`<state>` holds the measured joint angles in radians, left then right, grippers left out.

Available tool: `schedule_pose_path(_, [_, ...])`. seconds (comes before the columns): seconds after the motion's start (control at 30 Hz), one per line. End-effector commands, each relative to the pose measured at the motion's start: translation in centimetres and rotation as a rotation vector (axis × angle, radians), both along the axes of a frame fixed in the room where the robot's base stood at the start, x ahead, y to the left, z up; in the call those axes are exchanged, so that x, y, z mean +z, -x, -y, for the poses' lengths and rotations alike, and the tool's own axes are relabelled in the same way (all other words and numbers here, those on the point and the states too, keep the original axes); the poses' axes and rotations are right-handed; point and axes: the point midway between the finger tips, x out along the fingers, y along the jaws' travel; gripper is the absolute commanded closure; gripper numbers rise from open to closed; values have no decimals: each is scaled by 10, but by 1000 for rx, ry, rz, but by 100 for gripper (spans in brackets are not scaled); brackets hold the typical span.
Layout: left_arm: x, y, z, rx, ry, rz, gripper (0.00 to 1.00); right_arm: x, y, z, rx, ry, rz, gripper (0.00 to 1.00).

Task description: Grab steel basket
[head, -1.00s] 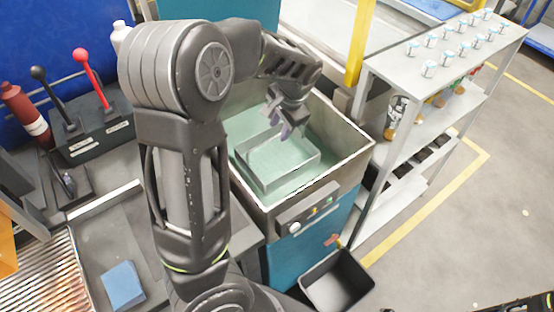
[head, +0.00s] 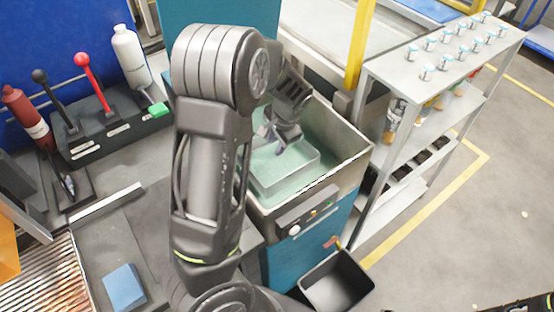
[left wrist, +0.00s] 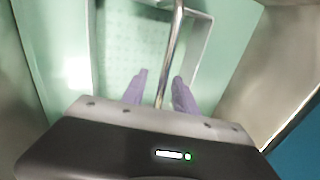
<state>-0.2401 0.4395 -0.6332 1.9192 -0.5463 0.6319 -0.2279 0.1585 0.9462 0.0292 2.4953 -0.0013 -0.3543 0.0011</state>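The steel basket (head: 296,180) is a shallow rectangular metal container. It sits in the green-lined wash tank (head: 345,150) in the head view. Its rim (left wrist: 201,50) and a thin shiny bar, which looks like its handle (left wrist: 173,50), show in the left wrist view. My left gripper (head: 276,138) is over the basket, pointing down into the tank. In the left wrist view its two purple fingers (left wrist: 159,90) are apart, with the bar running between them. The far side of the basket is partly hidden by the gripper. A dark piece at the bottom right edge of the head view may be my right arm.
A grey shelf (head: 440,75) with several small jars stands right of the tank. A black bin (head: 338,282) is in front of it. A lever box (head: 110,130), a white bottle (head: 130,55) and a blue block (head: 123,288) are on the left.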

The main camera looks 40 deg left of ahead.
Motion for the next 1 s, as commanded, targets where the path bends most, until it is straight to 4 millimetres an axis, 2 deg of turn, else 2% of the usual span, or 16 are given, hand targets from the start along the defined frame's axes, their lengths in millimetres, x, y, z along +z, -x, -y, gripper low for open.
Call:
schedule_pose_path(0.13, [-8, -1, -2, 0, 0, 0, 65, 1, 0, 0, 0, 0, 0, 100])
schedule_pose_path(0.67, [-7, -1, -2, 0, 0, 1, 65, 0, 0, 0, 0, 0, 0, 100])
schedule_pose_path(1.0, [-7, -1, -2, 0, 0, 1, 91, 0, 0, 0, 0, 0, 0, 100])
